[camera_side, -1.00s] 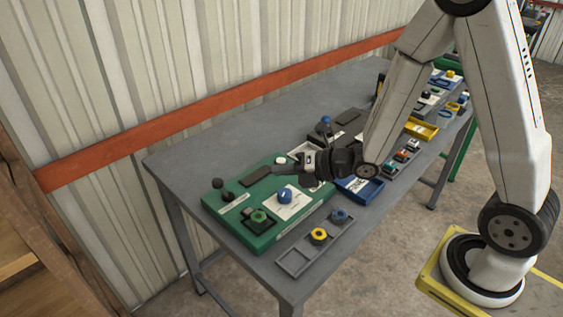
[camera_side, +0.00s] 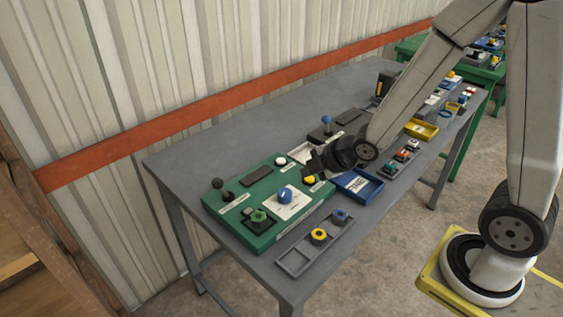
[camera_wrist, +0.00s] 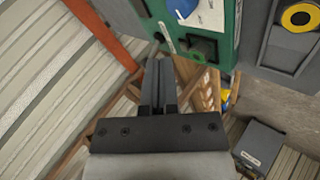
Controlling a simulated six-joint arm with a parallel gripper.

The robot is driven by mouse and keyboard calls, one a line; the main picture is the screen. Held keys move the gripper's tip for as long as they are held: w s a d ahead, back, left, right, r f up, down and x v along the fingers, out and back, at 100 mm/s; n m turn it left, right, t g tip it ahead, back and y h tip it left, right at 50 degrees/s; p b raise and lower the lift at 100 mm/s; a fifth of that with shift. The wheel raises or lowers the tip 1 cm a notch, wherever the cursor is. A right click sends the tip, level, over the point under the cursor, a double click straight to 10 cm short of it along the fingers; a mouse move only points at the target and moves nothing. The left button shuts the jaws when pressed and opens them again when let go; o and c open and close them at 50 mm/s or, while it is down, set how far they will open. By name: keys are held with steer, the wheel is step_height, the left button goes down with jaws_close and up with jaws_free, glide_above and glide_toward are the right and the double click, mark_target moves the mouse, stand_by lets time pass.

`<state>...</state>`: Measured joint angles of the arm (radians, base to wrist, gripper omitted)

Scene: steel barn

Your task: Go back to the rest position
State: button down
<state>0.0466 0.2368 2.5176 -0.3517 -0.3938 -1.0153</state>
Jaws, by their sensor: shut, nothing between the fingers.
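My gripper (camera_side: 312,165) is shut and empty. In the side view it hangs above the right end of the green control panel (camera_side: 233,222), and my arm reaches in from the right. In the wrist view its two fingers (camera_wrist: 158,75) lie together. The green panel carries a blue knob (camera_side: 285,196), a green knob (camera_side: 258,215) and a black ball lever (camera_side: 218,184). The green panel (camera_wrist: 228,30) also shows at the top of the wrist view. I cannot tell the exact height of the fingers above the panel.
The grey table (camera_side: 180,160) stands along a metal wall with an orange rail (camera_side: 150,140). A grey tray (camera_side: 293,262) with yellow and blue knobs lies in front. A blue bin (camera_side: 352,190), a yellow bin (camera_side: 421,130) and a blue-topped lever (camera_side: 326,122) stand nearby. The table's far left is bare.

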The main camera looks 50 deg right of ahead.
steer(key=s+m+g+h, duration=0.1)
steer(key=s+m+g, duration=0.5)
steer(key=s+m, duration=0.4)
steer(key=m, duration=0.5)
steer(key=shift+d+r, duration=0.3)
